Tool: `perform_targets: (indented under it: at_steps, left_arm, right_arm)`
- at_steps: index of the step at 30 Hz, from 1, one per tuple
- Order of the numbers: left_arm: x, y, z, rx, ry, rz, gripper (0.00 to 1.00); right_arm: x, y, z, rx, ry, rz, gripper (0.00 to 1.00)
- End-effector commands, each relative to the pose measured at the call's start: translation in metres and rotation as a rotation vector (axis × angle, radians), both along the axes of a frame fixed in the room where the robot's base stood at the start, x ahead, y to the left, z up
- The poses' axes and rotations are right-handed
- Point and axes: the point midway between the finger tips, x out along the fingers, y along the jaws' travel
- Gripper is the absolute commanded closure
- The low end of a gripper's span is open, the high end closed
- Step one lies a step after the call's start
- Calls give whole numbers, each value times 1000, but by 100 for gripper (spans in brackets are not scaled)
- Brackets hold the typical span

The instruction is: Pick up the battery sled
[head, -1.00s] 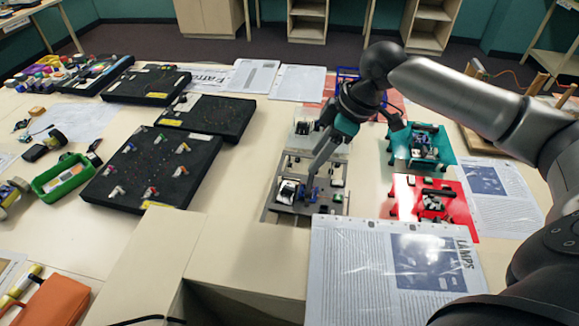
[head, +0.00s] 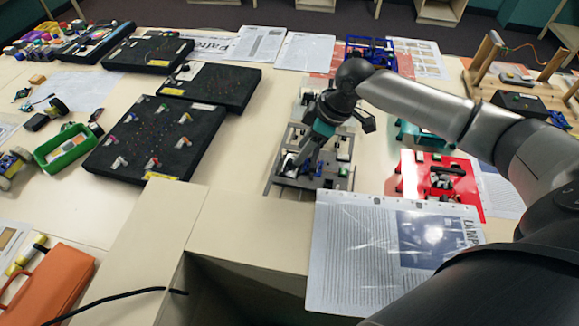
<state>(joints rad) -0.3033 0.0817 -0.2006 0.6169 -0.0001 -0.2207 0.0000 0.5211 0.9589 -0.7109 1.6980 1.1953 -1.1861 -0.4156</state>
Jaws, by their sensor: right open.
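My right gripper (head: 298,166) points down over the grey tray (head: 280,183), open, its fingertips close to the small parts at the tray's left. A small black-and-white part (head: 288,163) sits there, partly covered by the fingers. A blue part (head: 307,169) is just to its right. I cannot tell for sure which small part is the battery sled, or whether the fingers touch anything. My left gripper is not in view.
A red tray (head: 467,204) and a teal tray (head: 404,133) with similar parts stand to the right. A printed sheet (head: 350,255) lies in front. Black boards (head: 125,150) and a green bin (head: 48,160) are to the left.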

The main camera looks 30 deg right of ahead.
Motion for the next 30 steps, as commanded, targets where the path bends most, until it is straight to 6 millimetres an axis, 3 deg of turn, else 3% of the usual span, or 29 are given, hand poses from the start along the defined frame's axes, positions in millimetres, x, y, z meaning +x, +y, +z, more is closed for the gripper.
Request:
perform_targets:
  at_steps: [9, 17, 30]
  left_arm:
    - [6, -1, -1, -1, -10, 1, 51]
    - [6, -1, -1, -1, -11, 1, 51]
    - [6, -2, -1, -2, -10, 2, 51]
  right_arm:
    - [12, 12, -38, 1, 1, -1, 50]
    - [13, 13, -41, 0, 0, 1, 50]
    - [13, 12, -41, 0, 0, 0, 97]
